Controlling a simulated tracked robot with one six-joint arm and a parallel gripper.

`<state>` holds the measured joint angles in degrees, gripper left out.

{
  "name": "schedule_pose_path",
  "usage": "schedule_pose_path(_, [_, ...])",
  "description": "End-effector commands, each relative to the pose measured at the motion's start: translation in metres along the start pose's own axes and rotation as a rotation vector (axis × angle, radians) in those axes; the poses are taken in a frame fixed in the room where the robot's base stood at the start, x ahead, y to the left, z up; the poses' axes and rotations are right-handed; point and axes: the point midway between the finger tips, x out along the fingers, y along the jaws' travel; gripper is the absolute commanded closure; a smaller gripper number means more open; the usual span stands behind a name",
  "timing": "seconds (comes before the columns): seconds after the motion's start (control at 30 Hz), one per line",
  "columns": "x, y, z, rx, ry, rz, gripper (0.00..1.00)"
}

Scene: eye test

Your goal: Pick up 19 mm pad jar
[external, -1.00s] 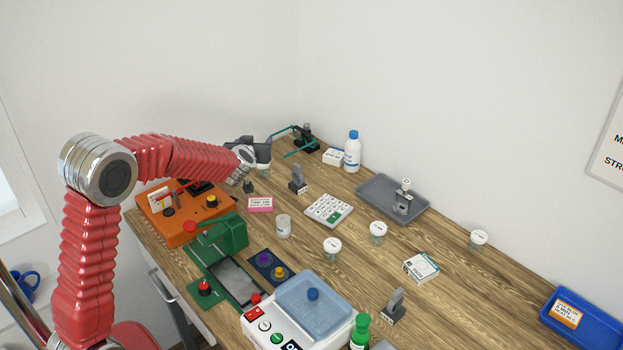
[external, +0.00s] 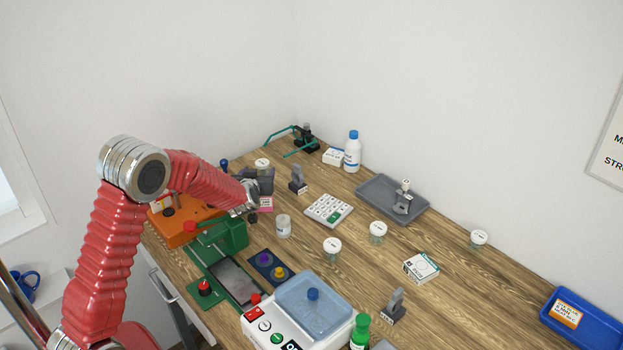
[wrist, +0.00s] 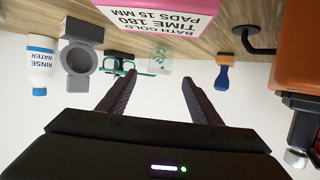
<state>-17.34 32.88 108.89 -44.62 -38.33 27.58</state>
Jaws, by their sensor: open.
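Several small clear jars with white lids stand on the bench, their lid print too small to read in the external view. One jar (external: 262,166) is at the back left, just beyond my gripper (external: 261,180). It seems to be the pale clear jar (wrist: 160,62) in the upside-down wrist view, ahead of and between the fingers, not touching them. Other jars stand at the middle (external: 332,249), right of it (external: 378,233) and far right (external: 478,240); one more (external: 283,227) stands nearer my arm. My gripper (wrist: 160,78) is open and empty.
A pink box (wrist: 160,18), reading "PADS 15 MM", lies below my gripper. A grey holder (wrist: 78,58), a rinse-water bottle (wrist: 40,60) and a blue-handled tool (wrist: 223,72) stand nearby. An orange unit (external: 175,226) and green press (external: 228,232) are close to my arm.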

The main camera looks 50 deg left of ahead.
Motion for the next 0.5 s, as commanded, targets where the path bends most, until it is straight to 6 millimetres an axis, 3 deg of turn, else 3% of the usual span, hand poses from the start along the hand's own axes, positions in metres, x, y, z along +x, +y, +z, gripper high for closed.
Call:
schedule_pose_path(0.17, [0.0128,-0.0001,0.0003,0.000,0.000,0.000,0.42])
schedule_pose_path(0.5, [0.0143,-0.0001,-0.0001,0.000,0.000,0.000,0.42])
